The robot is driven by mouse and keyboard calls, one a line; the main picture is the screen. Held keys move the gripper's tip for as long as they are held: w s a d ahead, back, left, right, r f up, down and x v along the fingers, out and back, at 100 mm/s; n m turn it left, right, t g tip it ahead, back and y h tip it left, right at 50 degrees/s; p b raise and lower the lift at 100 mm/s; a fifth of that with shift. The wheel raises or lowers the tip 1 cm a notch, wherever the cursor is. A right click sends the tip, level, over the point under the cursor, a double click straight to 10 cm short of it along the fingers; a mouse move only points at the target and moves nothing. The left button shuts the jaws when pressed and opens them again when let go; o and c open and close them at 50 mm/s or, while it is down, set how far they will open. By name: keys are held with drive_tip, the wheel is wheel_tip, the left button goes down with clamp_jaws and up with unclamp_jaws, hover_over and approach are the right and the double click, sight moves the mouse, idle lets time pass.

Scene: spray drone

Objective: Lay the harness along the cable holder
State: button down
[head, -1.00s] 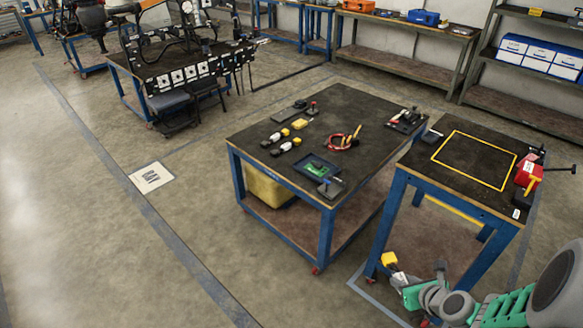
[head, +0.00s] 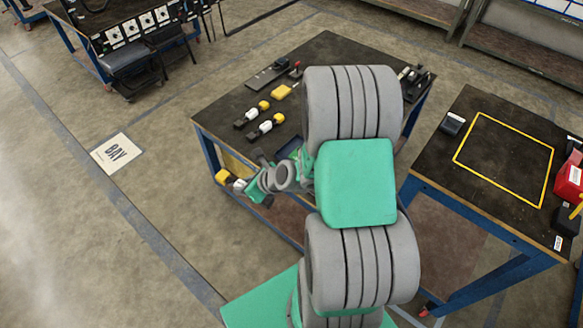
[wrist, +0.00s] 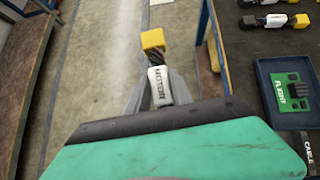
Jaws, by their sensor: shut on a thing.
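My gripper (wrist: 162,96) is shut on a short harness (wrist: 158,58) with a yellow plug, dark twisted wires and a white sleeve marked MOTOR. The yellow end points away from the gripper. In the head view my gripper (head: 252,186) holds the harness (head: 222,177) at the near left side of the dark table, outside its edge. A dark part marked CABLE (wrist: 309,150), likely the cable holder, is partly seen at the right edge of the wrist view, beside a tray. My arm hides that part of the table in the head view.
Two similar yellow-and-white pieces (head: 266,126) (head: 252,115) lie on the table (head: 325,50). A blue tray (wrist: 264,72) holds a green FLIGHT board (wrist: 291,92). A yellow block (head: 281,92) lies farther back. A second table (head: 500,150) with a yellow outline stands at right.

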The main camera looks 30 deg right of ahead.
drive_tip(key=w+d+b, duration=0.1)
drive_tip(key=d+b, duration=0.5)
drive_tip(key=s+d+r+m+h+b, duration=0.1)
drive_tip(key=s+d+r+m+b, duration=0.1)
drive_tip(key=s+d+b, duration=1.05)
drive_tip(key=shift+t, duration=0.3)
drive_tip(key=shift+w+d+f+b, duration=1.2)
drive_tip(key=shift+w+d+f, duration=0.3)
drive_tip(key=shift+d+f, duration=0.55)
drive_tip(key=shift+w+d+f+b, duration=1.15)
drive_tip(key=shift+w+d+f, duration=0.3)
drive_tip(key=shift+d+f, duration=0.6)
drive_tip(key=shift+w+d+f+b, duration=1.2)
drive_tip(key=shift+w+d+f, duration=0.45)
drive_tip(key=shift+f, duration=0.6)
drive_tip(key=shift+s+d, duration=0.1)
drive_tip(key=shift+s, duration=0.05)
drive_tip(key=shift+f+p, duration=0.45)
drive_tip(key=shift+f, duration=0.15)
drive_tip(key=c, duration=1.1)
unclamp_jaws()
